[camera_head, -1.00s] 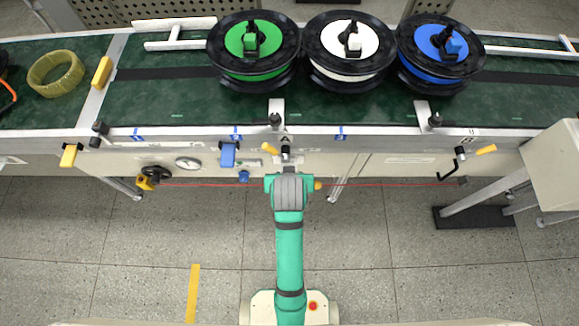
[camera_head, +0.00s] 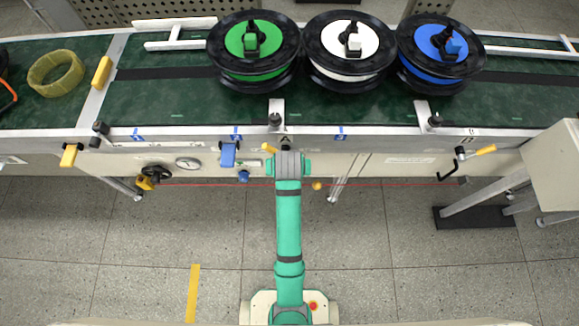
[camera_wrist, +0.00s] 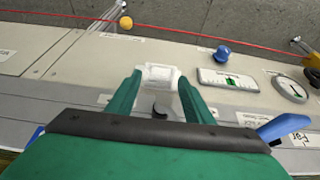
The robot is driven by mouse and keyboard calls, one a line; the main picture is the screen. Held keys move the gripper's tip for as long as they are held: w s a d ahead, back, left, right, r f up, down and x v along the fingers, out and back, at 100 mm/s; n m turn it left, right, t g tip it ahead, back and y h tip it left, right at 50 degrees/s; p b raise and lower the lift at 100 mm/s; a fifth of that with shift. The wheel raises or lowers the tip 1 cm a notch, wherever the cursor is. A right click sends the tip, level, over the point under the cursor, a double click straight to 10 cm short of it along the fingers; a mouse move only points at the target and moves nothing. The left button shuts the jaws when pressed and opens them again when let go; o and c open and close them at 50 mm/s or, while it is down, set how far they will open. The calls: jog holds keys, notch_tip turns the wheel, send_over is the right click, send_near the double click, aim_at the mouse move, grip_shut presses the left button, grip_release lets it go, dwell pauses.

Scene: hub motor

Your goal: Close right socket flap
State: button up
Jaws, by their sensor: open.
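In the wrist view, my gripper (camera_wrist: 161,84) is open, with its two green fingers reaching toward the panel. A small white frame-like piece (camera_wrist: 158,72) shows between and just beyond the fingertips; it looks like a socket flap. I cannot tell whether the fingers touch it. A dark rounded part (camera_wrist: 160,109) lies nearer, between the fingers. In the head view, my wrist covers this part of the panel, and neither the socket nor the gripper's fingers can be seen there.
The conveyor front panel (camera_head: 350,164) carries a blue knob (camera_head: 244,176), a blue lever (camera_head: 228,155), a gauge (camera_head: 188,163) and a yellow ball (camera_head: 317,186). A red cord (camera_head: 400,185) runs along it. Green, white and blue-centred spools (camera_head: 255,85) stand on the belt. Floor in front is clear.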

jog(key=shift+x, duration=0.95)
jog(key=c, duration=1)
jog(key=o, duration=1)
jog(key=shift+r, duration=0.1)
jog(key=v, duration=1)
jog(key=shift+s+r, duration=0.2)
jog(key=shift+r, duration=0.1)
